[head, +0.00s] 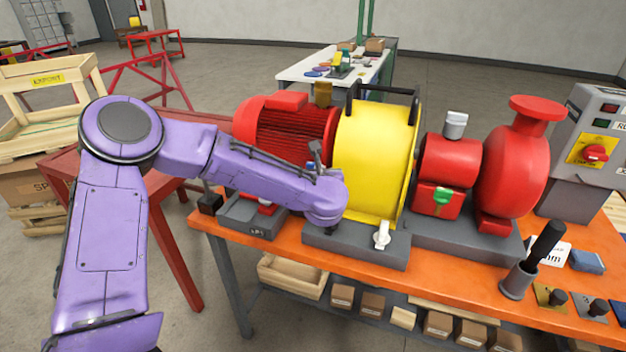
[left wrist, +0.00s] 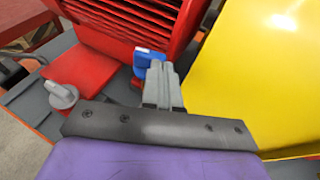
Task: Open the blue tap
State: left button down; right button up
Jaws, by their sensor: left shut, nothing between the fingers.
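The blue tap (left wrist: 147,58) shows in the left wrist view between the red ribbed motor and the yellow guard. Its lower part is hidden behind my fingers. In the head view only a small bit of the blue tap (head: 310,165) shows beside my gripper. My left gripper (left wrist: 160,72) is shut and empty, its fingertips right at the tap's handle; I cannot tell whether they touch it. In the head view my left gripper (head: 316,152) is mostly hidden by my purple arm. My right gripper is in neither view.
The red motor (head: 286,128) and yellow guard (head: 372,160) crowd the tap on both sides. A light grey knob (left wrist: 62,95) sits nearby. A white tap (head: 382,236) and a green tap (head: 443,195) are farther right. A black-handled lever (head: 546,242) stands at the orange bench's right.

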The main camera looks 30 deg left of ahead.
pick_arm(q)
jog(key=shift+w+d+f+n+g+y+b, duration=0.15)
jog(key=shift+w+n+g+y+b, duration=0.2)
jog(key=shift+n+g+y+b, duration=0.6)
jog(key=shift+w+d+r+n+g+y+b, duration=0.1)
jog(key=shift+w+n+g+y+b, duration=0.45)
jog(key=shift+b, duration=0.7)
jog(key=shift+w+d+f+n+g+y+b, duration=0.1)
jog(key=shift+w+d+n+g+y+b, duration=0.1)
jog(key=shift+n+g+y+b, duration=0.6)
jog(key=shift+h+b, duration=0.35)
jog(key=shift+h, duration=0.05)
jog(key=f+b+v, duration=0.1)
jog(key=b+v, duration=0.2)
jog(key=v, duration=1)
jog(key=shift+s+d+b, duration=0.2)
jog(key=shift+d+b, duration=0.1)
jog(key=shift+d, duration=0.2)
